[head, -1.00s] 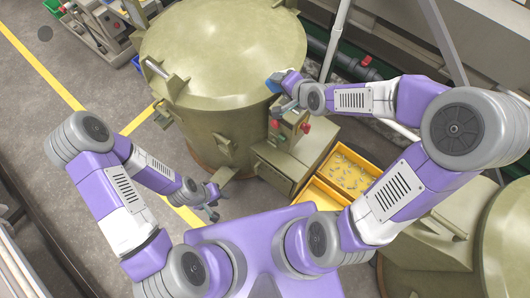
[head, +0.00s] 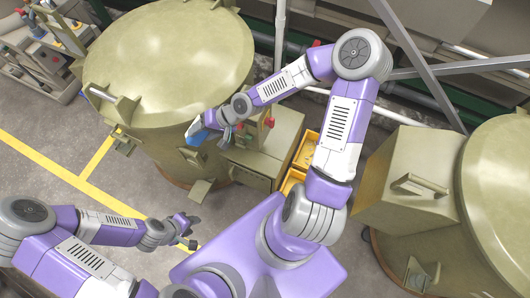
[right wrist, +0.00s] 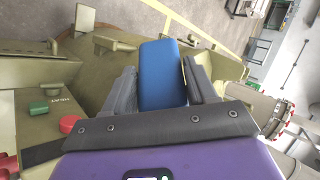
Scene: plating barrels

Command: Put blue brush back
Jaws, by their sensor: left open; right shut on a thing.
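My right gripper (head: 207,130) is shut on a blue brush (head: 196,133) beside the near side of the left plating barrel (head: 165,60). In the right wrist view the blue brush (right wrist: 163,75) shows as a blue block between the two grey fingers of the right gripper (right wrist: 160,90). Bristles are not visible. My left gripper (head: 192,230) is open and empty at the lower left, above the floor. It is apart from the barrel.
A control box (head: 265,150) with a red button (right wrist: 70,125) and a green button (right wrist: 38,108) stands beside the barrel. Yellow bins (head: 304,150) lie to its right. A second barrel (head: 500,180) stands at the right. A cart (head: 45,60) is at the upper left. Floor at left is clear.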

